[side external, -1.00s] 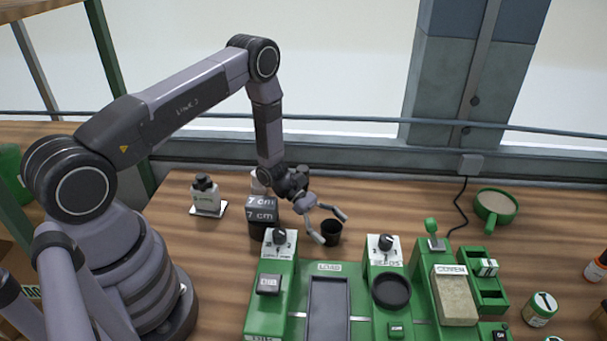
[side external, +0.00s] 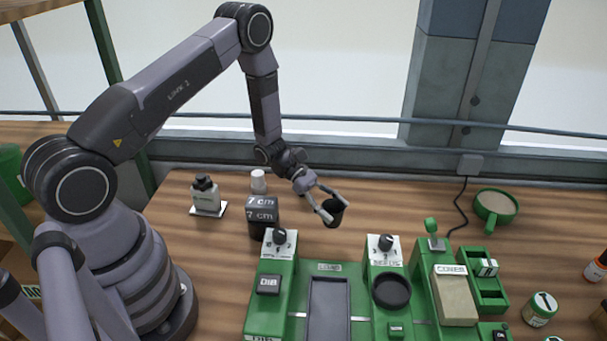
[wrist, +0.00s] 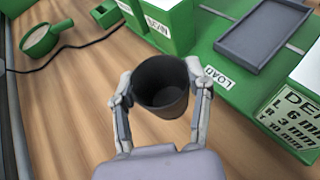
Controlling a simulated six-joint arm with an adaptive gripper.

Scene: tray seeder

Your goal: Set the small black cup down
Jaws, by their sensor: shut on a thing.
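The small black cup (side external: 333,212) is between the two fingers of my gripper (side external: 326,202) in the side view. My gripper is shut on it. The cup is held above the wooden table, behind the green seeder, and looks slightly tilted. In the wrist view the cup (wrist: 162,90) shows its open, dark and seemingly empty inside, with one finger of my gripper (wrist: 160,95) on each side of its wall.
The green seeder (side external: 345,268) with its LOAD tray (side external: 328,308) stands in front of the cup.

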